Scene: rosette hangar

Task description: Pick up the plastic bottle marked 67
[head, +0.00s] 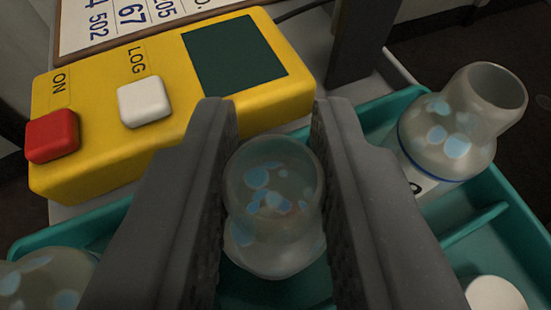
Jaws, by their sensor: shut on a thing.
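My gripper (272,150) is shut on a translucent plastic bottle (272,215) with pale blue spots. No number shows on the visible side of this bottle. It is over the teal tray (395,105); whether it touches the tray floor cannot be told. A second spotted bottle (450,135) with an open mouth and a blue ring is at the right, its label mostly hidden. A third spotted bottle (45,280) is cut off at the lower left.
A yellow box (165,95) with a red ON button (52,135), a white LOG button (145,101) and a dark screen (234,55) stands behind the tray. A board (125,22) shows numbers including 67. A dark post (355,40) rises behind. A white round thing (495,293) is at lower right.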

